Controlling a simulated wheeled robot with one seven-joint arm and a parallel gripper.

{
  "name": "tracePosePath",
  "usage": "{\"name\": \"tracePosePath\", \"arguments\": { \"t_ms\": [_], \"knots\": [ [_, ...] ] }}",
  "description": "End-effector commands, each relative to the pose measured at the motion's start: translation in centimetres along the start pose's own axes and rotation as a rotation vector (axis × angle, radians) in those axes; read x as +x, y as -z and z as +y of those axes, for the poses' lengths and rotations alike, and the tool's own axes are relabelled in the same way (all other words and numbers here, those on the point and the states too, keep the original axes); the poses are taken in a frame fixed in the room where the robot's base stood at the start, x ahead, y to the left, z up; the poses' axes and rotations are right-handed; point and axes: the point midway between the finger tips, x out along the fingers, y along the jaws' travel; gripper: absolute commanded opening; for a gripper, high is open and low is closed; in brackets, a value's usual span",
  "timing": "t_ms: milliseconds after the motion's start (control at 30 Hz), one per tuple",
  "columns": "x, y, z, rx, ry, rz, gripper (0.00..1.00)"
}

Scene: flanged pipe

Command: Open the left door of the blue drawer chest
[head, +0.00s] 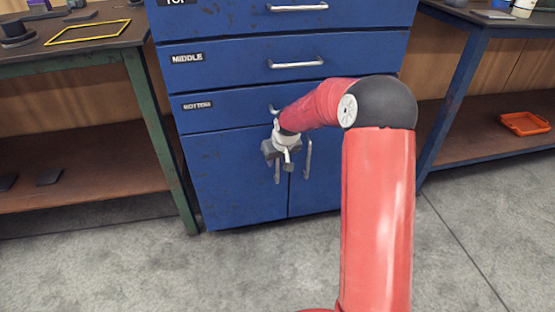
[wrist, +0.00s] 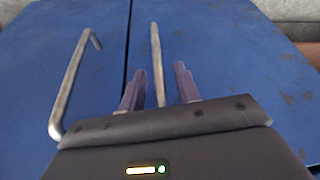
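The blue drawer chest (head: 240,70) stands ahead, with two doors below its drawers. The left door (head: 235,180) looks shut, level with the right door (head: 325,185). The left door's upright metal handle (head: 277,174) is partly hidden behind my gripper (head: 280,156) in the head view. In the wrist view, which looks turned over, this handle (wrist: 156,55) runs between the two purple fingers of my gripper (wrist: 160,82). The fingers are apart, with a gap on each side of the handle. The right door's handle (wrist: 73,85) lies to the left there.
A green-legged workbench (head: 95,38) with a lower shelf (head: 90,165) stands close to the chest's left. Another bench (head: 475,50) stands at the right, with an orange tray (head: 525,123) on its shelf. The concrete floor (head: 250,265) before the doors is clear.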

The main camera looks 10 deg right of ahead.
Motion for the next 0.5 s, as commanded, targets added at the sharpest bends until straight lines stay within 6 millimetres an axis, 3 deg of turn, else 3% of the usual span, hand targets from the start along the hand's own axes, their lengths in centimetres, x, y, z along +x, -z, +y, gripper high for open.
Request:
{"name": "tracePosePath", "arguments": {
  "t_ms": [267,500],
  "knots": [
    [0.16,0.01,0.02,0.0,-0.001,0.001,0.33],
    [0.15,0.01,0.02,0.0,0.0,0.0,0.01]
  ]
}}
